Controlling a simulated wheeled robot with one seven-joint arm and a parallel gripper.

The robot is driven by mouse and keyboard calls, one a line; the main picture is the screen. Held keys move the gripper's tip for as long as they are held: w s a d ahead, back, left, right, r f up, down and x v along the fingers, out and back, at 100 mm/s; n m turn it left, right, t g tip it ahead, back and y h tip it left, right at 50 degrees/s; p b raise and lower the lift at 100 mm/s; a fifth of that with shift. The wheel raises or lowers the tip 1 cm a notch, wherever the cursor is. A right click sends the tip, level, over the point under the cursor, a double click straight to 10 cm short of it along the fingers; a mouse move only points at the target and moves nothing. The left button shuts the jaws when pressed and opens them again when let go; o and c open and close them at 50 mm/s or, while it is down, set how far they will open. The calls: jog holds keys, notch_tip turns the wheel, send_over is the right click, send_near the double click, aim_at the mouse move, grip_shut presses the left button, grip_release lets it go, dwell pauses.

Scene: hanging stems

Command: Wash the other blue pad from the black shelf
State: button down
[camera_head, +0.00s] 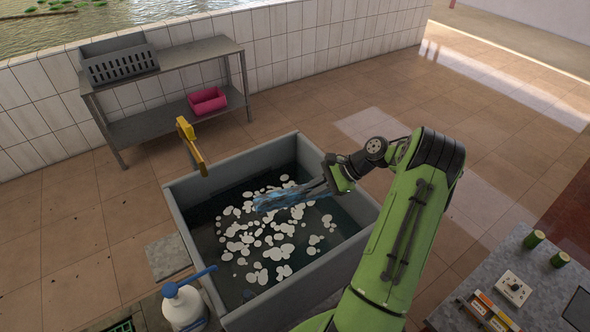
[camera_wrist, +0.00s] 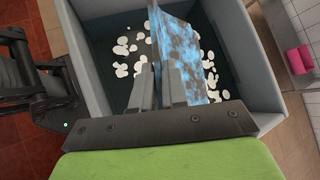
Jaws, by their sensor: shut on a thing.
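The blue pad (camera_head: 280,199) has a mottled, lighter-streaked surface and is over the dark water of the grey basin (camera_head: 180,228). My gripper (camera_head: 318,190) reaches in over the basin's right side and is shut on the pad's near end. In the wrist view the fingers (camera_wrist: 167,85) clasp the pad (camera_wrist: 182,40), which stretches away from them. I cannot tell whether the pad touches the water. White round foam patches (camera_head: 268,240) float around and below it. No shelf that is clearly black shows; a dark grey metal rack (camera_head: 190,55) stands at the tiled wall.
A grey slotted crate (camera_head: 122,66) is on the rack's top and a pink tub (camera_head: 207,100) below. A yellow spout (camera_head: 192,148) rises by the basin's back edge. A white pump bottle (camera_head: 183,305) stands front left. A grey counter (camera_head: 535,270) holds green cylinders (camera_head: 534,239).

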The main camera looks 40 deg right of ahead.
jog(key=shift+w+f, duration=0.1)
jog(key=shift+w, duration=0.3)
notch_tip(320, 180, down, 27)
jog(key=b, duration=2)
jog(key=shift+s, duration=0.35)
